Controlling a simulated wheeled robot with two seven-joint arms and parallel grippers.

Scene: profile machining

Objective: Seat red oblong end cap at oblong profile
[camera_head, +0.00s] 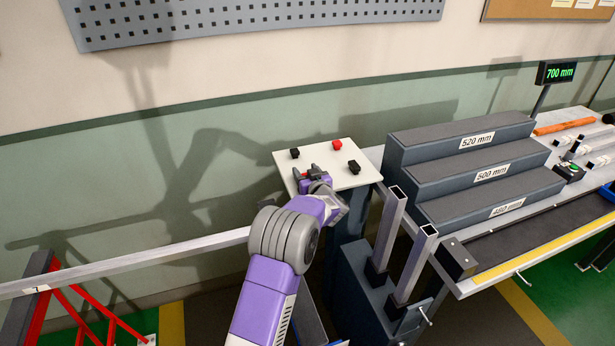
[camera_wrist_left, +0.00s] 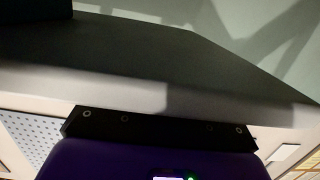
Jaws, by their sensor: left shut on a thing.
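A red end cap (camera_head: 337,145) sits on the small white table (camera_head: 345,181) near its back edge. My left gripper (camera_head: 311,174) is low at the table's front left, in front of that cap and apart from it. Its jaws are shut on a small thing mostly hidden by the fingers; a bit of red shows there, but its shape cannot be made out. Two upright hollow metal profiles, a rear one (camera_head: 389,230) and a front one (camera_head: 414,264), stand to the right with open tops; which is oblong is hard to tell. My right gripper is not in view.
Black end caps sit at the table's left (camera_head: 295,153) and right (camera_head: 354,167). A grey stepped block (camera_head: 455,165) stands on the workbench at right. A long metal bar (camera_head: 130,267) crosses at left on a red stand (camera_head: 70,310).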

